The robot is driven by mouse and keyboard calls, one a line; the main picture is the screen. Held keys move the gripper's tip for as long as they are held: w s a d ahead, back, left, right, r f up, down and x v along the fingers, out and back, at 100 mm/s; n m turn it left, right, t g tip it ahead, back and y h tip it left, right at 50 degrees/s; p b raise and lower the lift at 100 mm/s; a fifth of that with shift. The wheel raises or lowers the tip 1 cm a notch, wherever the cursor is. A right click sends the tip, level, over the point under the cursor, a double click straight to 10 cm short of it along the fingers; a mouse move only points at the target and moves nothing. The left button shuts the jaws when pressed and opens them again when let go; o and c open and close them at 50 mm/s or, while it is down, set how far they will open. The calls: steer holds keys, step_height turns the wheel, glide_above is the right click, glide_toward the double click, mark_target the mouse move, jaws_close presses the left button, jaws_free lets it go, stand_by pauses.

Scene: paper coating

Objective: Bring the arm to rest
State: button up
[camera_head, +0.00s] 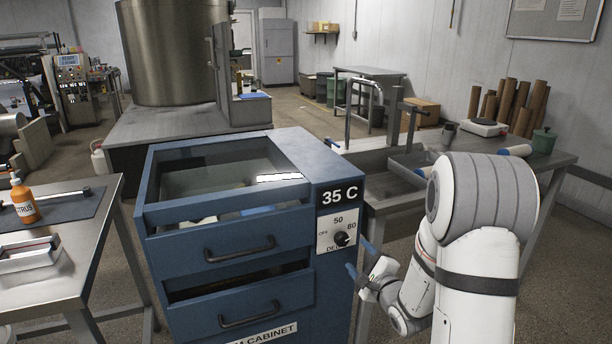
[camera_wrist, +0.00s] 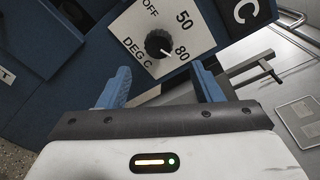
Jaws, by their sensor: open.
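My arm (camera_head: 478,215) reaches down at the right of the head view. My gripper (camera_head: 362,258) is beside the front right of the blue cabinet (camera_head: 240,235), low in front of the dial panel. In the wrist view my gripper (camera_wrist: 160,82) has its two blue fingers apart with nothing between them. The black dial knob (camera_wrist: 158,43) lies beyond the fingertips and appears clear of them. Its white mark points toward 80. The knob also shows in the head view (camera_head: 342,239), under the 35 C label (camera_head: 339,195).
The cabinet's upper drawer (camera_head: 235,252) and lower drawer (camera_head: 245,307) have black handles; a dark gap shows above the lower one. A steel sink bench (camera_head: 395,190) stands right of the cabinet, close to my arm. A steel table (camera_head: 75,270) with an orange bottle (camera_head: 23,202) is at left.

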steer(key=s+d+r+n+g+h+p, duration=0.1)
steer(key=s+r+n+g+h+p, duration=0.55)
steer(key=r+n, duration=0.45)
steer(key=s+a+r+n+g+p, duration=0.1)
steer(key=s+r+n+g+p, duration=0.1)
steer(key=s, duration=0.5)
steer(key=s+a+r+n+g+y+p, duration=0.1)
steer(key=s+a+r+n+g+p, duration=0.1)
steer(key=s, duration=0.6)
steer(key=s+a+r+n+g+y+p, duration=0.1)
steer(key=s+r+n+g+p, duration=0.1)
steer(key=s+r+n, duration=0.3)
steer(key=s+n+g, duration=0.1)
steer(key=s, duration=0.2)
steer(key=shift+s+a+r, duration=0.15)
steer(key=shift+a, duration=0.1)
